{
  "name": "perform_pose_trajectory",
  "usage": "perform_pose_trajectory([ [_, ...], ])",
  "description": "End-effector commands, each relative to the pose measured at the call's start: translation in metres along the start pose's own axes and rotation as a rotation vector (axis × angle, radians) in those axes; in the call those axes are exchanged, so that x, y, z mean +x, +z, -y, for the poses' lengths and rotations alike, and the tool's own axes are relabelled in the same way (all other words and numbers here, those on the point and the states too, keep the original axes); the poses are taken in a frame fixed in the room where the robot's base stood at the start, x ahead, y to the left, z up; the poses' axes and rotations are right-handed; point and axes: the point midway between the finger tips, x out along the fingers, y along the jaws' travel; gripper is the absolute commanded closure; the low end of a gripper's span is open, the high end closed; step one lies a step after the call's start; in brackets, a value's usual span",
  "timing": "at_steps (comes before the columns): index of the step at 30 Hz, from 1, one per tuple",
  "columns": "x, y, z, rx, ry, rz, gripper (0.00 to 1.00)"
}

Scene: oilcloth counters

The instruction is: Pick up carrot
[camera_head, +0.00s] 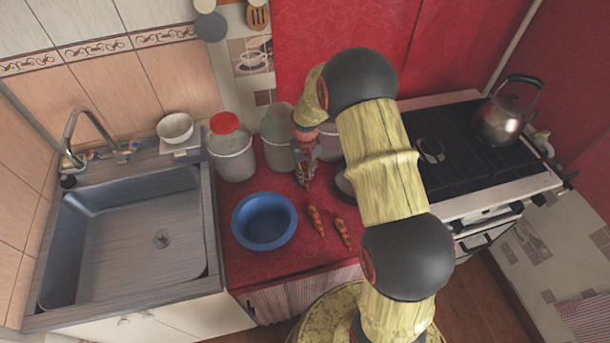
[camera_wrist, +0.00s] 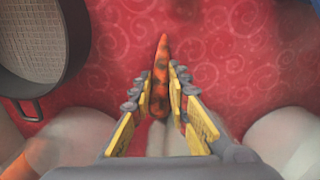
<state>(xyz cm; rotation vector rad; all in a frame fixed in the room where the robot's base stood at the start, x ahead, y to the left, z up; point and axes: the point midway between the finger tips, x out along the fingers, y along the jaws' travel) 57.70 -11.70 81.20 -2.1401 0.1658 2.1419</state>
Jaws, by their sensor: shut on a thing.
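In the wrist view an orange carrot with dark blotches (camera_wrist: 160,75) sits between the two fingers of my gripper (camera_wrist: 160,88), its tip pointing away. The fingers are shut on its sides. In the head view my gripper (camera_head: 305,172) is over the red counter, in front of the jars, and is small and partly blurred. Two more carrots lie on the counter right of the blue bowl: one (camera_head: 316,220) nearer the bowl and another (camera_head: 342,233) to its right. I cannot tell how far the held carrot is above the counter.
A blue bowl (camera_head: 264,221) stands on the red counter (camera_head: 290,259). A red-lidded jar (camera_head: 232,152) and other jars stand behind. A sink (camera_head: 130,240) is at left, a stove (camera_head: 465,150) with a kettle (camera_head: 505,118) at right. A dark pan (camera_wrist: 42,45) is at upper left in the wrist view.

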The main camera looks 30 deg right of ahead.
Motion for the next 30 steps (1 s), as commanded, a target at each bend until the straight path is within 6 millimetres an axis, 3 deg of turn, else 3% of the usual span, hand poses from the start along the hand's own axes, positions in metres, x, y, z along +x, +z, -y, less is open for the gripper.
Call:
perform_pose_trajectory([
  [7,-0.035,0.003,-0.001,0.001,0.0,-0.003,1.0],
  [17,-0.093,0.051,-0.012,0.001,0.0,-0.004,1.0],
  [24,-0.109,0.097,-0.022,0.001,0.0,-0.001,1.0],
  [30,-0.12,0.122,-0.028,0.001,0.0,-0.002,1.0],
])
